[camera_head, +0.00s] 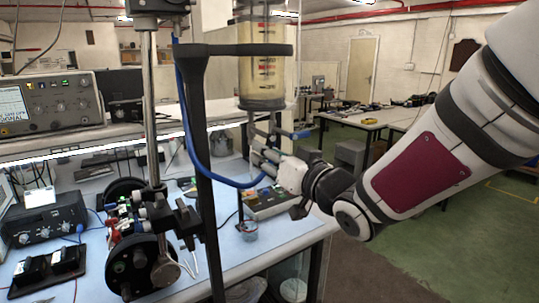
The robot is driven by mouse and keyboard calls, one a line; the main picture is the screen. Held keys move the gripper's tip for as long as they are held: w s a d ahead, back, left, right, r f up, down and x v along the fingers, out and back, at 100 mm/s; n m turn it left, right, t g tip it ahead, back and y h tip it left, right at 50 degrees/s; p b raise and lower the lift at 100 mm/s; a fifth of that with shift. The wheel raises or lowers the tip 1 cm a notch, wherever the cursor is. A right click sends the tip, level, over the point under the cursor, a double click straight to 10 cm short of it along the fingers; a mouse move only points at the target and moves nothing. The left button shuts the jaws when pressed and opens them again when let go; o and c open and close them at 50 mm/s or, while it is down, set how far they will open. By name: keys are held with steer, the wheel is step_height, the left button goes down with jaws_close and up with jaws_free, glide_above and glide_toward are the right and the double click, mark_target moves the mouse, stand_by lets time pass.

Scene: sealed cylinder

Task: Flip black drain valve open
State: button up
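The clear graduated cylinder (265,62) with red and black marks is held upright at top centre, with yellowish liquid in its lower part. A narrow outlet stem (252,122) hangs under its base. Small valve parts, with a dark bluish lever-like piece (298,134) sticking out to the right, sit around and below this stem; I cannot make out a clearly black handle. My gripper (262,155) comes in from the right, just under the cylinder, with its fingers close to the stem and valve parts. Whether the fingers touch the valve, and how far apart they are, is too small to tell.
A black stand (204,150) with a top arm rises left of the cylinder. A blue hose (196,150) loops toward my gripper. A small beaker (249,231) stands on the blue bench (225,268) below. Instruments crowd the left side. Open floor lies to the right.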

steer(key=shift+w+a, duration=0.3)
steer(key=shift+w, duration=0.15)
jaws_close()
steer(key=shift+w+d+f+n+b, duration=0.1)
steer(key=shift+w+d+n+b, duration=0.05)
steer(key=shift+n+b, duration=0.4)
steer(key=shift+w+d+n+b, duration=0.1)
steer(key=shift+d+n+b, duration=0.1)
steer(key=shift+n, duration=0.3)
steer(key=shift+d+n+b, duration=0.1)
steer(key=shift+n+b, duration=0.1)
steer(key=shift+n, duration=0.25)
